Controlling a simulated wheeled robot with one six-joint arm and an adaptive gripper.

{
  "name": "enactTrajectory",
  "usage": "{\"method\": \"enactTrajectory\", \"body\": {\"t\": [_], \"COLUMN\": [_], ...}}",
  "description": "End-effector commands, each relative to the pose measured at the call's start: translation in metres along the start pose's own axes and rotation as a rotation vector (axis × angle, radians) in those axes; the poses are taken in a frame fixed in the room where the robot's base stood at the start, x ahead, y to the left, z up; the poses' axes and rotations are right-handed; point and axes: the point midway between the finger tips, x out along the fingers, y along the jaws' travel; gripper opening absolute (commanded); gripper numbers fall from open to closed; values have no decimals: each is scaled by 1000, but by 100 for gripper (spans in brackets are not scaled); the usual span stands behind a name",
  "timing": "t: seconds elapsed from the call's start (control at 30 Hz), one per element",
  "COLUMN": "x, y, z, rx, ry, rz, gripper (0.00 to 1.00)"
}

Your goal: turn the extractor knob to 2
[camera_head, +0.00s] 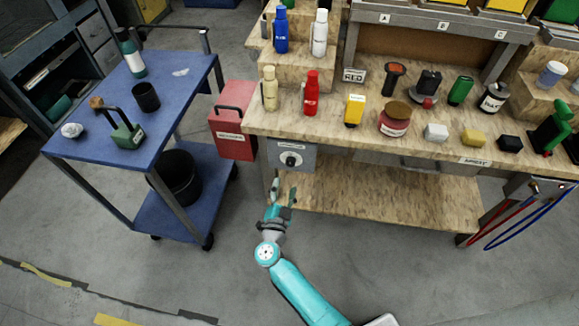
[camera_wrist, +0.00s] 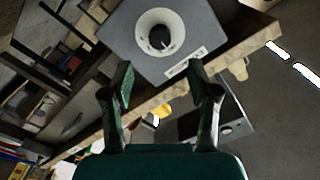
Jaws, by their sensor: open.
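The extractor knob (camera_head: 290,160) is a dark round knob on a grey box (camera_head: 303,152) under the bench's front edge at its left end. In the wrist view the knob (camera_wrist: 159,38) sits in a pale round dial (camera_wrist: 147,24), with a white label (camera_wrist: 186,62) beside it. The label and dial marks are too small to read. My gripper (camera_head: 282,188) is below and in front of the box. In the wrist view my gripper (camera_wrist: 166,88) is open and empty, with its fingers apart, short of the knob and not touching it.
The wooden bench (camera_head: 400,150) carries bottles, jars and small blocks. A red box (camera_head: 232,130) stands just left of the knob box. A blue cart (camera_head: 180,90) with a bucket below is further left. The grey floor (camera_head: 150,275) in front is clear.

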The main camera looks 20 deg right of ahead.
Motion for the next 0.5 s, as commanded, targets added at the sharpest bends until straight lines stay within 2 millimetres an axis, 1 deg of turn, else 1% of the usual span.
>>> {"method": "enactTrajectory", "body": {"t": [0.03,0.3,0.5], "x": [9,57,82], "y": [1,0,0], "z": [-2,-1,-1], "rx": [0,1,1], "ry": [4,3,2], "rz": [3,1,1], "gripper": [60,60,60]}}
